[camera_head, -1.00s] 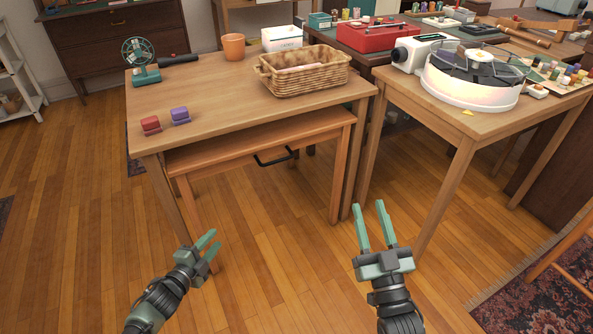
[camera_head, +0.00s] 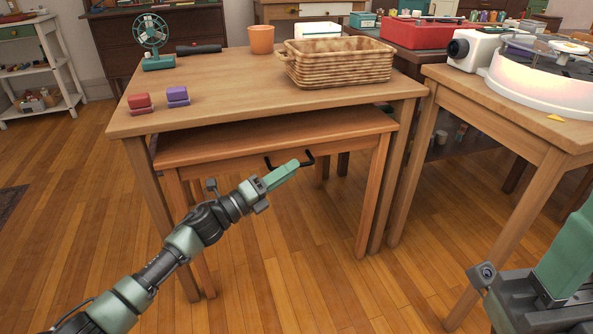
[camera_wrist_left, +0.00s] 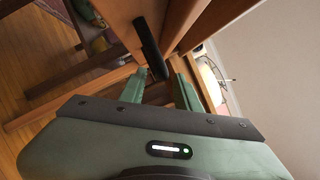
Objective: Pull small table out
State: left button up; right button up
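The small wooden table (camera_head: 235,138) stands nested under a larger wooden table (camera_head: 225,70), its front edge sticking out a little. A black handle (camera_head: 309,160) is on its front; it also shows in the left wrist view (camera_wrist_left: 150,45). My left gripper (camera_head: 288,169) is at the handle in the head view. In the left wrist view its two green fingers (camera_wrist_left: 160,85) are apart, with the handle's lower end at the gap between their tips. I cannot tell whether they touch it. My right gripper (camera_head: 566,262) is at the lower right, partly cut off; its opening is unclear.
The larger table bears a wicker basket (camera_head: 340,65), an orange cup (camera_head: 261,40), a small fan (camera_head: 153,40), and red (camera_head: 139,102) and purple (camera_head: 178,95) blocks. Another table (camera_head: 480,95) stands close on the right. The wooden floor (camera_head: 300,270) in front is clear.

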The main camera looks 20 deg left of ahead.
pick_arm(q)
jog(key=shift+x, duration=1.35)
grip_shut()
dwell(0.4)
